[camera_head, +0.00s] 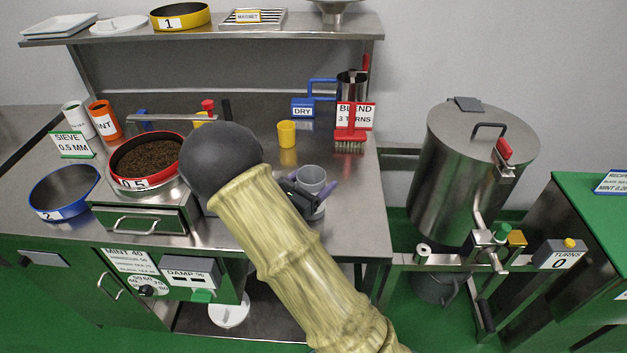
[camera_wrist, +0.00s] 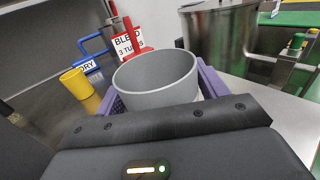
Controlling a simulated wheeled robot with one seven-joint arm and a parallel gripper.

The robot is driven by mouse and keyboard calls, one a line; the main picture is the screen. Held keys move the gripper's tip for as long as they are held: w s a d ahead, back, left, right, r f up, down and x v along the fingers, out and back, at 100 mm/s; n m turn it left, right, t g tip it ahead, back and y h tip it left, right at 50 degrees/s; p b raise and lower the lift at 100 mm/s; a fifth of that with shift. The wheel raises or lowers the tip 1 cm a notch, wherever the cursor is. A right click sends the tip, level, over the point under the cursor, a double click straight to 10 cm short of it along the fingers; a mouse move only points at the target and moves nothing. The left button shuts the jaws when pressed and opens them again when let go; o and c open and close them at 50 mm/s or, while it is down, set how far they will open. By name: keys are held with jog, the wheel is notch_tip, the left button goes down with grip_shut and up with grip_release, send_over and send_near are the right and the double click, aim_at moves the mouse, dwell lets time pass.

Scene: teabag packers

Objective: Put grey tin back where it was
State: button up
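The grey tin (camera_head: 311,176) is a small open-topped cup near the right front part of the steel counter. In the wrist view the grey tin (camera_wrist: 157,84) is upright or nearly so, and the part of its inside that shows is bare grey. My gripper (camera_head: 308,192) has its purple fingers on both sides of the tin and looks closed on it. The wrist view shows a finger along each side of the tin. The tin's base is hidden, so I cannot tell whether it touches the counter.
A yellow cup (camera_head: 287,134) and a red brush (camera_head: 350,138) by the BLEND sign (camera_head: 357,115) stand behind the tin. The DRY sign (camera_head: 302,108) is nearby. A sieve of dark leaf (camera_head: 147,157) is at left. A steel drum (camera_head: 472,170) stands right, beyond the counter edge.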

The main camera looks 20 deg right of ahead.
jog(key=shift+o, duration=0.9)
jog(key=shift+r, duration=0.25)
jog(key=shift+s+a+f, duration=0.1)
jog(key=shift+s+a, duration=0.05)
jog(key=shift+a, duration=0.1)
jog(key=v, duration=1.1)
jog(key=shift+a+b, duration=0.15)
jog(key=shift+b, duration=0.25)
jog(key=shift+s, duration=0.15)
